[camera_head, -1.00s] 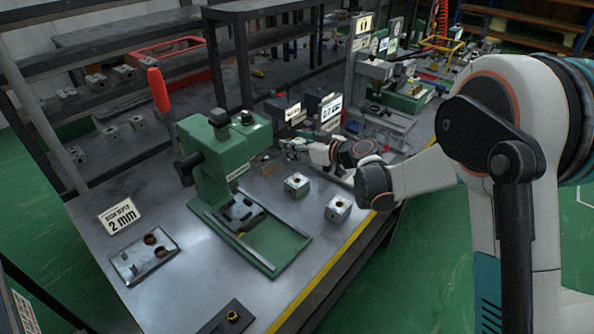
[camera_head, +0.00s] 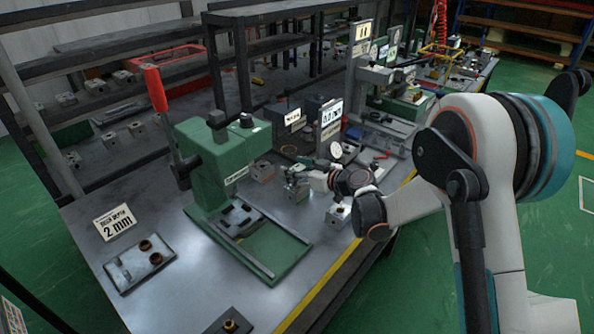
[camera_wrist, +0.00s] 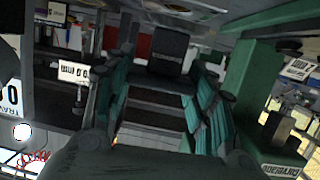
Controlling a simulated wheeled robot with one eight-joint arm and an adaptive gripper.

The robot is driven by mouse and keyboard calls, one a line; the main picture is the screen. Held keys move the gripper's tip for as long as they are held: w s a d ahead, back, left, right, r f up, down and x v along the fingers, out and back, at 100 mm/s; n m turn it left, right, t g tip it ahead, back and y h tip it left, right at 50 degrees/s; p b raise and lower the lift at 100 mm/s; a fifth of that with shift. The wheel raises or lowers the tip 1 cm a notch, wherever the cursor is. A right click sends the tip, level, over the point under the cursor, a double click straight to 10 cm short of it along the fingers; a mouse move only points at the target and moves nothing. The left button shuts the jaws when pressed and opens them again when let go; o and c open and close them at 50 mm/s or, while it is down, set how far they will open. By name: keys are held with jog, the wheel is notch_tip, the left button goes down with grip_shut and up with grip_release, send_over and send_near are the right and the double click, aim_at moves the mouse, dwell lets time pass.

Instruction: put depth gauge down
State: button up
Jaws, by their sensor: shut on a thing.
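My gripper (camera_head: 296,172) is low over the bench, just above or at a metal valve block (camera_head: 297,192); contact cannot be told.
A green press (camera_head: 215,160) with a red lever (camera_head: 155,88) stands left of my gripper. Small signs (camera_head: 331,117) stand behind. The bench front edge has a yellow stripe (camera_head: 325,281).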

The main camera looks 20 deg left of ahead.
jog(key=shift+f+b, duration=0.35)
jog(key=shift+f, duration=0.1)
jog(key=o, duration=1.2)
jog(key=shift+o, duration=0.2)
jog(key=shift+r, duration=0.15)
jog(key=shift+d+r+p, duration=0.1)
jog(key=shift+r+p, duration=0.45)
jog(key=shift+p, duration=0.15)
jog(key=p+v, duration=0.2)
jog(key=v, duration=0.9)
jog(key=shift+s+d+p, duration=0.25)
jog(key=shift+d+p, duration=0.05)
